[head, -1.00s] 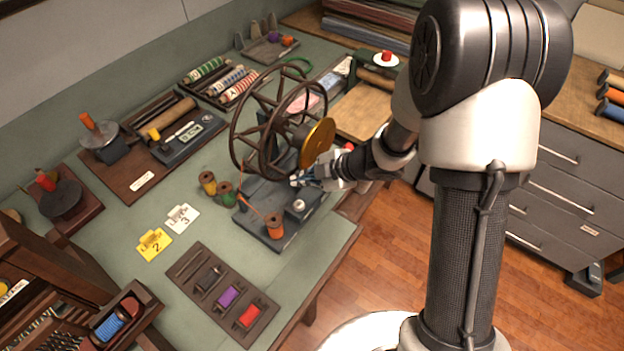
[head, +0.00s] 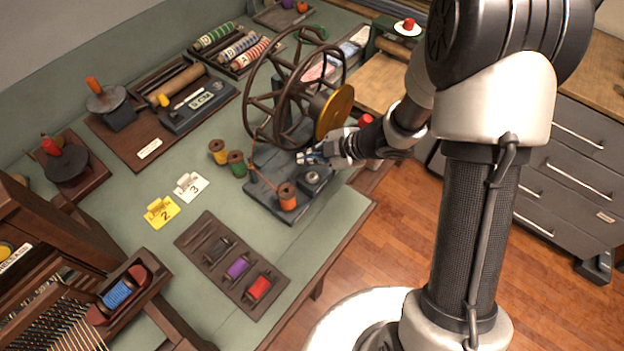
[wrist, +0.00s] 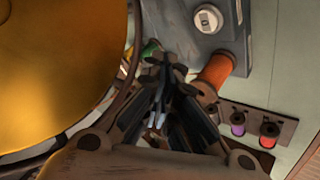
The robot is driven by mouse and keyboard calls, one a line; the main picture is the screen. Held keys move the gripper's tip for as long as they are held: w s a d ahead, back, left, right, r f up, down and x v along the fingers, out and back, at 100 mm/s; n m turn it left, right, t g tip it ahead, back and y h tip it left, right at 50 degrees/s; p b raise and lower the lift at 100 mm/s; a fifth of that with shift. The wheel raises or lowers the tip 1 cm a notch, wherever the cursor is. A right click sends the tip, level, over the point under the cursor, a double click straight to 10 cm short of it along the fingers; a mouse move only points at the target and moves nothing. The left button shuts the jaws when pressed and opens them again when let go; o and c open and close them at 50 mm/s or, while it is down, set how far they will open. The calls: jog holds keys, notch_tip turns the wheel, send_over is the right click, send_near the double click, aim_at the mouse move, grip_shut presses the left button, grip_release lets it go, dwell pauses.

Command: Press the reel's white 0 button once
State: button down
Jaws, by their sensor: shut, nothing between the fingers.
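The reel is a dark spoked wheel (head: 290,95) with a gold disc (head: 335,113) on a grey base (head: 262,198). The round white button (head: 312,178) is on the base, next to an orange spool (head: 287,196). In the wrist view the white button (wrist: 207,18) is at the top, with a dark 0-like mark, and shows in full. My gripper (head: 304,157) is beside the wheel and just behind the button in the head view. In the wrist view my gripper (wrist: 165,62) is shut and empty, apart from the button in the picture, below and left of it.
The gold disc (wrist: 50,70) is close on the left of the wrist view. A tray of small spools (head: 193,234) and numbered cards (head: 161,213) lie on the green table.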

aim_at(311, 179)
jog(key=shift+f+b, duration=1.9)
jog(key=shift+f, duration=0.85)
jog(key=shift+f, duration=0.15)
jog(key=shift+f, duration=0.3)
jog(key=shift+f+b, duration=0.45)
jog(key=shift+b, duration=0.05)
jog(key=shift+r, duration=0.1)
jog(key=shift+r+p, duration=0.8)
jog(key=shift+p, duration=0.2)
notch_tip(311, 179, up, 5)
jog(key=p, duration=0.5)
jog(key=shift+r, duration=0.1)
